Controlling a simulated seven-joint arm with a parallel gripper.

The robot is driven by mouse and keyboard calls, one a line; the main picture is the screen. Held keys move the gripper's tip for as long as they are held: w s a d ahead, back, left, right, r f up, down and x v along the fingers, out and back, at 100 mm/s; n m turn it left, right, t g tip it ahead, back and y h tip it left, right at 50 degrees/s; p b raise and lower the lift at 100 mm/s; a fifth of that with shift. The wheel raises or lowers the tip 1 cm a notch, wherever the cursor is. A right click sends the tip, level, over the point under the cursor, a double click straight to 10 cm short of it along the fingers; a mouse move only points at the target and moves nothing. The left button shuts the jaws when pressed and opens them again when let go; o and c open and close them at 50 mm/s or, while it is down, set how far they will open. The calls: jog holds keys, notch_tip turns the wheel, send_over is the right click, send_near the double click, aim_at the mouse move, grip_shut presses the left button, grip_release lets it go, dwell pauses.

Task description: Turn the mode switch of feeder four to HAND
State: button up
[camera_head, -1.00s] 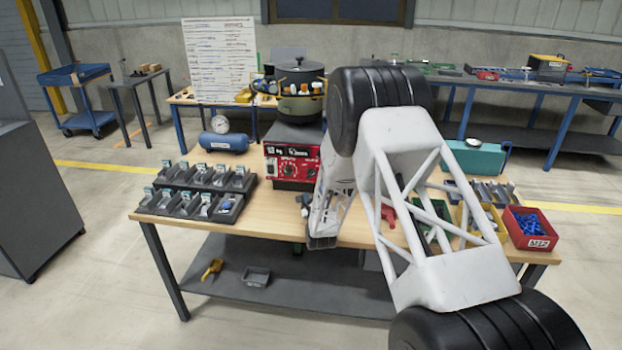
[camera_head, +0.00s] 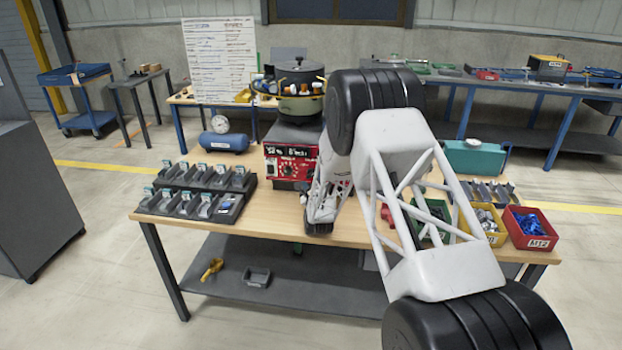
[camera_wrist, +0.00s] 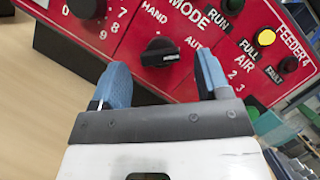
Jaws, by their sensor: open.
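The mode switch (camera_wrist: 165,53) is a black knob on the red control panel of feeder 4 (camera_wrist: 135,30), under the word MODE. Its white mark is at the right end, close to the AUTO label; HAND is printed at upper left. My gripper (camera_wrist: 162,64) is open, its two blue-padded fingers on either side of the knob in the wrist view. I cannot tell whether either finger touches it.
Yellow FEEDER 4 lamp (camera_wrist: 265,37) and other knobs sit beside the switch. The feeder bowl (camera_head: 300,105) stands above the panel. A black tray rack (camera_head: 180,203) is left on the table (camera_head: 270,225); a red bin (camera_head: 530,240) is right.

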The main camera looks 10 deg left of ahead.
jog(key=shift+x, duration=1.15)
jog(key=c, duration=0.9)
jog(key=shift+c, duration=0.2)
